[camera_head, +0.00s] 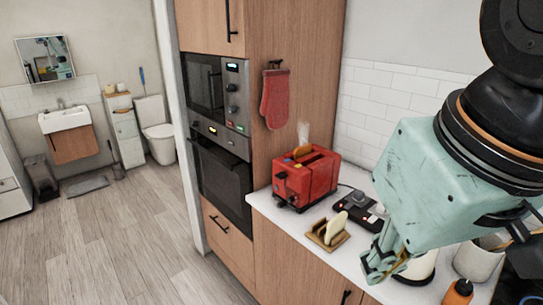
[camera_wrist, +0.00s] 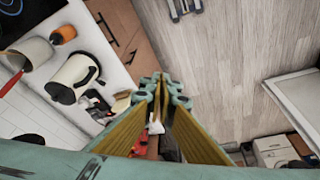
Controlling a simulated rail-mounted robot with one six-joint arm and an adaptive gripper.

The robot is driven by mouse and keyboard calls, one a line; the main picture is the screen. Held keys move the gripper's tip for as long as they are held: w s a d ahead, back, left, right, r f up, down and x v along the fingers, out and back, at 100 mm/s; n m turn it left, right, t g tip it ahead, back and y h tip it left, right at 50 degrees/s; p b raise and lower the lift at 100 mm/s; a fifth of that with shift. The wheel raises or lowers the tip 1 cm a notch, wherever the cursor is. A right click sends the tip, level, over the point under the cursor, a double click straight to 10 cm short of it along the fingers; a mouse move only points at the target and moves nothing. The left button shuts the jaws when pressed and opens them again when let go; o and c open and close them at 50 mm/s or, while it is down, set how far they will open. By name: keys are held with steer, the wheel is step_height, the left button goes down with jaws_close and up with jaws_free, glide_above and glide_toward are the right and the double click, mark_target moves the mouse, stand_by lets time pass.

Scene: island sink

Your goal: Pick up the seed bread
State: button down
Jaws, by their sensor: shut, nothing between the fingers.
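A pale bread slice (camera_head: 336,228) stands upright in a small wooden holder (camera_head: 318,238) on the white counter. A browner slice (camera_head: 302,151) pokes out of the top of the red toaster (camera_head: 310,180), with steam above it. I cannot tell from the pictures which slice is the seed bread. My gripper (camera_head: 380,268) is shut and empty, to the right of the wooden holder and apart from it. In the wrist view, my gripper (camera_wrist: 161,88) points out over the counter edge and floor, and hides part of the counter and toaster.
A white kettle (camera_wrist: 74,78) stands behind my gripper in the head view. An orange bottle (camera_head: 458,292) and a pale pot (camera_head: 478,260) are at the right. A dark device (camera_head: 360,207) lies between toaster and arm. A tall oven cabinet (camera_head: 285,60) bounds the counter's left end.

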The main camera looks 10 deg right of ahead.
steer(key=c, duration=2.7)
jaws_free()
steer(key=shift+w+r, duration=0.1)
